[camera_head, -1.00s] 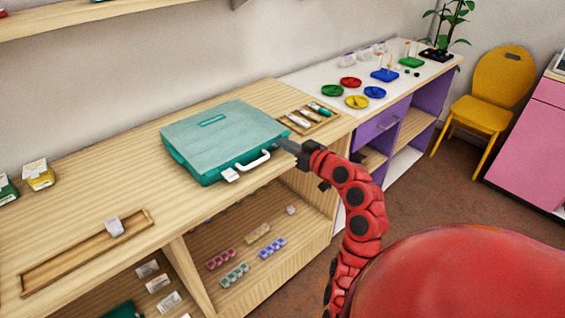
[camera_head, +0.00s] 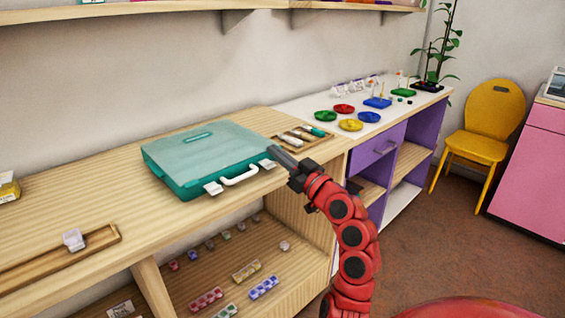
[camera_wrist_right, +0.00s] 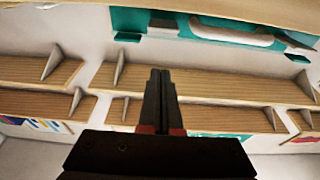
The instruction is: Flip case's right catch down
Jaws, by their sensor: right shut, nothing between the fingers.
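The teal case (camera_head: 200,152) lies closed on the wooden worktop, its white handle (camera_head: 240,177) facing the front edge. The white left catch (camera_head: 213,188) sits left of the handle. The white right catch (camera_head: 267,164) sits right of it, near my right fingertips. My right gripper (camera_head: 273,151) is shut and empty at the case's front right corner; I cannot tell whether it touches the catch. In the right wrist view the shut fingers (camera_wrist_right: 160,72) point at the case front (camera_wrist_right: 140,22), below a white catch (camera_wrist_right: 163,29). My left gripper is out of view.
A wooden tray (camera_head: 327,139) with several tools lies just right of the case. A long narrow wooden tray (camera_head: 105,238) lies to the left. Shelves with small bead pieces are below the worktop.

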